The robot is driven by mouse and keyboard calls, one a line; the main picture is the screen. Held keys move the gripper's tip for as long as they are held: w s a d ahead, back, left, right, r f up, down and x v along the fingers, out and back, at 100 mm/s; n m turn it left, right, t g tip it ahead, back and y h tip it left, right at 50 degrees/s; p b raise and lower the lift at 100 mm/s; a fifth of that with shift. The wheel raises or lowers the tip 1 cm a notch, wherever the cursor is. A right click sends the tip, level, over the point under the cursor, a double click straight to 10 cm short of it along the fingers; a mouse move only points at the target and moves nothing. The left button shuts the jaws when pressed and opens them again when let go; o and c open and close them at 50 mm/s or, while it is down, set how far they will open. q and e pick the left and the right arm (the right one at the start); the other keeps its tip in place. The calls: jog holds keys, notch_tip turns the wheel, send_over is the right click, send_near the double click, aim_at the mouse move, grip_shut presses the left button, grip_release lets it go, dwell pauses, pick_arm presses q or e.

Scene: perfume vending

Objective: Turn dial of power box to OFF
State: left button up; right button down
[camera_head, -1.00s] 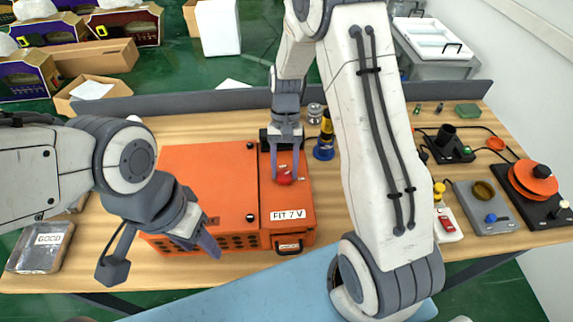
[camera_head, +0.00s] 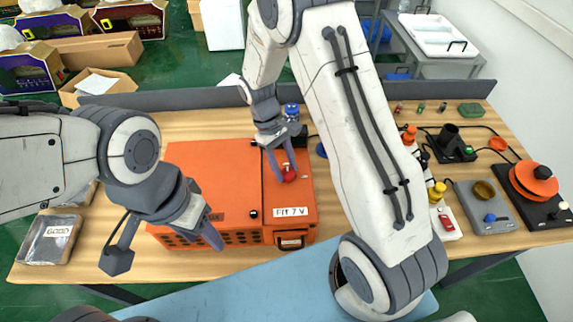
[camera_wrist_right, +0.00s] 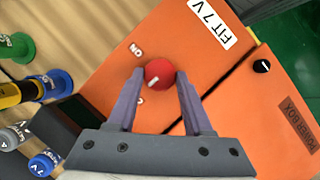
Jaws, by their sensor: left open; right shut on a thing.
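The orange power box (camera_head: 210,170) lies on the wooden table, with a "FIT 7 V" label on its top. Its red round dial (camera_head: 288,173) is at the right part of the top; it also shows in the right wrist view (camera_wrist_right: 160,74). My right gripper (camera_head: 280,172) is shut on the dial, one finger on each side. A white mark on the dial points toward the lower left in the wrist view, near a partly hidden label; an "ON" label is at the dial's upper left. My left gripper (camera_head: 208,232) is open and empty at the box's front left.
Blue and grey capped items (camera_wrist_right: 55,82) stand beside the box. A grey device (camera_head: 485,205) and an orange reel (camera_head: 533,180) are at the table's right. A "GOOD" package (camera_head: 50,240) lies at the left.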

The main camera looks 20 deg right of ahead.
jog(key=shift+s+n, duration=0.15)
jog(key=shift+n, duration=0.35)
jog(key=shift+c, duration=1.5)
grip_release()
jog(key=shift+w+a+r, duration=0.1)
jog(key=shift+w+r, duration=0.15)
jog(key=b+v, duration=0.2)
jog(key=v, duration=0.7)
jog(key=shift+a+r, duration=0.25)
jog(key=shift+r, duration=0.15)
